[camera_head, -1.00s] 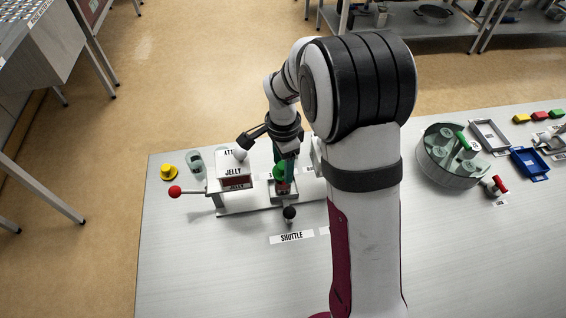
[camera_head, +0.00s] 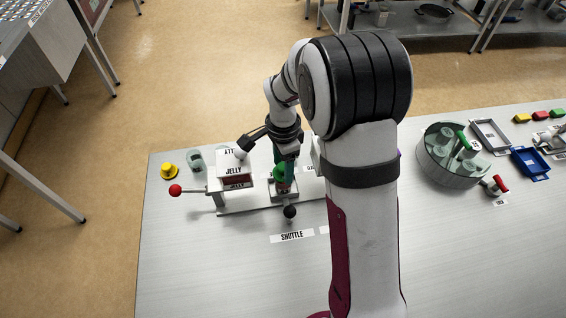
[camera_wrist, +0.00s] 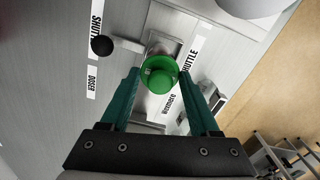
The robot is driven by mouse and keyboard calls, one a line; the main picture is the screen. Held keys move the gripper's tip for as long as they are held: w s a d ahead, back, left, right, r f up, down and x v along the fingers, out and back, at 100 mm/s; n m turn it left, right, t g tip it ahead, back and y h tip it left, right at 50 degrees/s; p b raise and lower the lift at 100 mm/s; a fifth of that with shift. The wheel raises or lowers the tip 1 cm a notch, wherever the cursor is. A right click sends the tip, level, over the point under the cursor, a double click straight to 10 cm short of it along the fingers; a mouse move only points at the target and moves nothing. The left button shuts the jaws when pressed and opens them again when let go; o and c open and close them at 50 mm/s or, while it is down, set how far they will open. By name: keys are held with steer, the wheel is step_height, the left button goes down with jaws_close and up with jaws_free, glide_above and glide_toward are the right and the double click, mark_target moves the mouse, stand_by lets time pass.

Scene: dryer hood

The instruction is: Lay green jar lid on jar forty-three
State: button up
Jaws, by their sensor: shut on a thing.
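The green jar lid (camera_wrist: 159,76) is round with a raised knob and sits between my fingertips in the wrist view. It also shows in the head view (camera_head: 281,172). My gripper (camera_wrist: 160,84) is shut on it, pointing down over the shuttle carriage (camera_head: 284,187). What lies directly under the lid is mostly hidden, so I cannot tell whether it touches a jar. I cannot read a number forty-three on any jar.
A white box marked JELLY (camera_head: 234,170) stands left of my gripper, with a red-knobbed lever (camera_head: 176,190). A black knob (camera_head: 289,212) sticks out in front. A yellow lid (camera_head: 169,171) lies far left. A round grey drum (camera_head: 452,157) stands right. The front table is clear.

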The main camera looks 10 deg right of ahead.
steer(key=shift+f, duration=0.3)
stand_by(0.4)
steer(key=shift+f, duration=0.2)
steer(key=shift+f, duration=0.1)
stand_by(0.4)
steer(key=o, duration=1.4)
steer(key=shift+r, duration=3)
